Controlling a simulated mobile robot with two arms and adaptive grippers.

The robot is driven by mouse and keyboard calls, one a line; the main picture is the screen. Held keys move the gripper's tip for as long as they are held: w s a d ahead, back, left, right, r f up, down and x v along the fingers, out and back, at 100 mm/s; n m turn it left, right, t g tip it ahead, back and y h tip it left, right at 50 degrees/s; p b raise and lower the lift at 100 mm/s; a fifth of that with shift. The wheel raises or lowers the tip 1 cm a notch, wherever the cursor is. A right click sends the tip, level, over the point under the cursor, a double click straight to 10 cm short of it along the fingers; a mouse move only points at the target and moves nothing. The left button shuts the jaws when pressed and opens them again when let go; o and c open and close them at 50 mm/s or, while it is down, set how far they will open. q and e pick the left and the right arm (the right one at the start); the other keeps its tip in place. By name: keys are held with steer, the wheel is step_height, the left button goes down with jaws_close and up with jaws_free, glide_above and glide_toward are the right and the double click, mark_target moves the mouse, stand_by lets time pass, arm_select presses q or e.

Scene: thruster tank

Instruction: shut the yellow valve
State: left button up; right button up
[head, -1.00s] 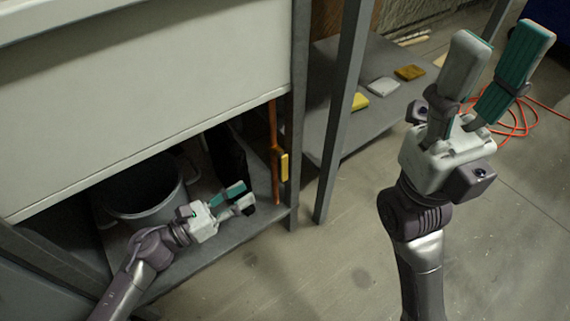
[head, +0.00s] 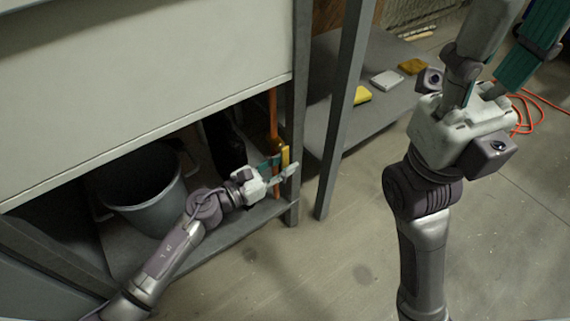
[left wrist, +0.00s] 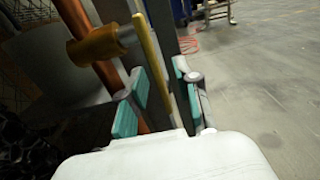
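The yellow valve (head: 285,156) sits on a vertical copper pipe (head: 273,115) beside the grey cabinet post. In the left wrist view its brass-coloured body (left wrist: 100,45) meets the pipe, and its long yellow handle (left wrist: 150,55) runs along the pipe's direction. My left gripper (head: 281,167) is at the valve; in the left wrist view its teal-padded fingers (left wrist: 160,80) are apart, with the handle between them. Contact with either finger cannot be told. My right gripper (head: 512,35) is raised at the right, fingers apart and empty, its tips near or past the top edge.
A grey bucket (head: 150,210) stands on the cabinet's lower shelf (head: 225,238), left of the pipe. Grey posts (head: 342,120) rise right of the valve. A low grey shelf (head: 345,130) holds small yellow, white and brown blocks. An orange cable (head: 530,115) lies on the open floor.

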arm_select(q)
steer(key=shift+w+d, duration=0.1)
steer(key=shift+d, duration=0.05)
jaws_close()
stand_by(0.4)
